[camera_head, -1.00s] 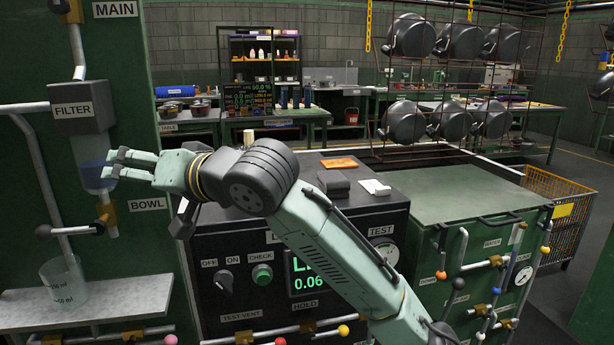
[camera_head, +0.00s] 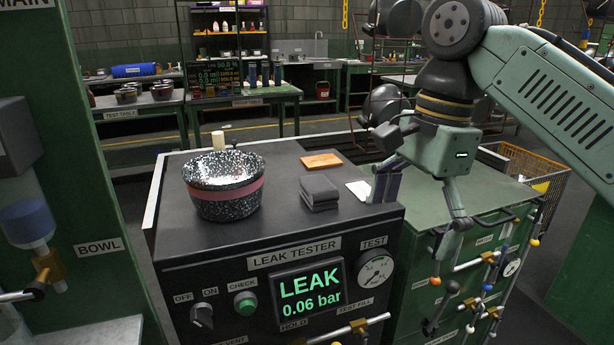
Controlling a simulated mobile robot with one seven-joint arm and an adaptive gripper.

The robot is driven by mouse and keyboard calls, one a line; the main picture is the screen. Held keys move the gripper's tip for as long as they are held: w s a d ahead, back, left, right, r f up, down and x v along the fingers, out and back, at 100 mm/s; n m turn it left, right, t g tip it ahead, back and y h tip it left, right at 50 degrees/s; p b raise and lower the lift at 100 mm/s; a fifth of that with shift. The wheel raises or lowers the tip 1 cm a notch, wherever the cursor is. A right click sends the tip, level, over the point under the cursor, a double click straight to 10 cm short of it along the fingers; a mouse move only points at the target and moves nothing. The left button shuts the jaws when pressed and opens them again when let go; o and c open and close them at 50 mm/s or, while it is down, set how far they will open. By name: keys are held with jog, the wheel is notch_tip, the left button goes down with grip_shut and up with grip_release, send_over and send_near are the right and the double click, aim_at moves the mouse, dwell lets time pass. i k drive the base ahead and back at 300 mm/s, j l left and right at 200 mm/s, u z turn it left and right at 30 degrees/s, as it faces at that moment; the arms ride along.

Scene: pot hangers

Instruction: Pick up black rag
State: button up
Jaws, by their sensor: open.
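The black rag (camera_head: 319,190) looks dark grey and lies folded into a small pad on the dark top of the leak tester (camera_head: 275,228), right of its middle. My gripper (camera_head: 420,205) is to the right of the rag, near the tester's right edge, apart from the rag. Its fingers point down and are spread wide, with nothing between them. The rag is in full view.
A speckled bowl with a pink band (camera_head: 226,187) stands left of the rag. An orange-brown block (camera_head: 322,160) lies behind it and a white card (camera_head: 358,191) to its right. A green cabinet (camera_head: 480,215) adjoins on the right.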

aim_at(319, 193)
jog(key=i+j, duration=0.3)
jog(key=i, duration=0.2)
jog(key=i+j, duration=0.3)
jog(key=i, duration=0.15)
